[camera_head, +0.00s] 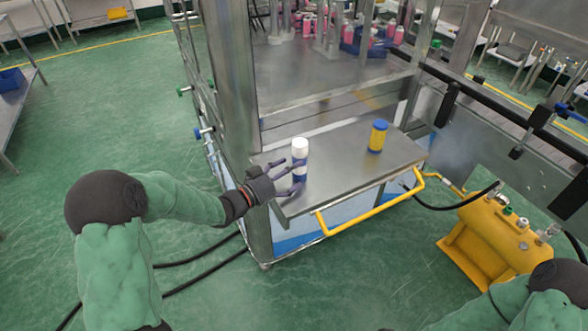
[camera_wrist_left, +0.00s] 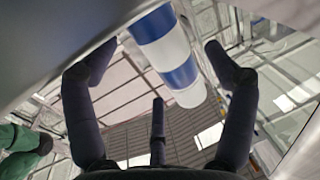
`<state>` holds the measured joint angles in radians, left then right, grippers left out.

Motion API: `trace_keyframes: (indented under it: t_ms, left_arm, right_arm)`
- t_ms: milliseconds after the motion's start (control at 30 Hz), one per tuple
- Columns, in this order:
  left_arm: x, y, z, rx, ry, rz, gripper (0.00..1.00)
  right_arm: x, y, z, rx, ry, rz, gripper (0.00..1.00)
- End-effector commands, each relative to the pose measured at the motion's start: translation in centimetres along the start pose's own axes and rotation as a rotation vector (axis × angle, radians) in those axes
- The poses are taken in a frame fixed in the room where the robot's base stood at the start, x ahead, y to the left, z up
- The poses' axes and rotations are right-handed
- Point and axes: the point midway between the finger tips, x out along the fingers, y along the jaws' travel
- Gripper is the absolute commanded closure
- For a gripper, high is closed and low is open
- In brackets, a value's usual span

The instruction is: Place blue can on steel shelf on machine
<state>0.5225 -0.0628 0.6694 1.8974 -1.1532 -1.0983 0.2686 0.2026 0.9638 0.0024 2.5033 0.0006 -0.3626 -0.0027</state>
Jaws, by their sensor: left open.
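The blue can (camera_head: 300,170) with a white top stands upright at the left end of the steel shelf (camera_head: 340,165) on the machine. My left gripper (camera_head: 291,176) is open, with its dark fingers close beside the can's lower part. I cannot tell whether they touch it. In the left wrist view the fingers are spread, and blue and white bands of the can (camera_wrist_left: 152,25) show between and beyond them, with what looks like its reflection in the shiny steel. My right gripper is not in view.
A yellow can with a blue cap (camera_head: 377,136) stands farther right on the shelf. A yellow handle bar (camera_head: 370,206) runs along the shelf's front edge. A metal post (camera_head: 236,90) rises just left of the shelf. A yellow unit (camera_head: 490,235) stands at right.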

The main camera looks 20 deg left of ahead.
Motion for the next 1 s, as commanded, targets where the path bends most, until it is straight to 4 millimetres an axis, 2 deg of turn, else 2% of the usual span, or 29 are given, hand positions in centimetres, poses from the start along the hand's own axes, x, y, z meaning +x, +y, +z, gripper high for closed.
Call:
trace_keyframes:
  t_ms: [300, 500, 700, 1000]
  left_arm:
    - [-6.4, -0.1, -0.2, -0.001, -0.001, -0.005, 0.15]
    - [-9.3, -0.1, -0.1, 0.000, -0.001, -0.002, 0.15]
    - [-10.6, 0.1, -0.1, -0.001, 0.000, 0.000, 0.15]
    - [-10.8, 0.1, 0.0, 0.000, 0.001, 0.001, 0.15]
  right_arm:
    - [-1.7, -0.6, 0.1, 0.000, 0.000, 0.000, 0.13]
    - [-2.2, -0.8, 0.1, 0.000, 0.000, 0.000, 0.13]
    - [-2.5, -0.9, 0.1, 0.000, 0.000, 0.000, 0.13]
    - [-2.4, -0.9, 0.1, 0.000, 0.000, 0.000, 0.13]
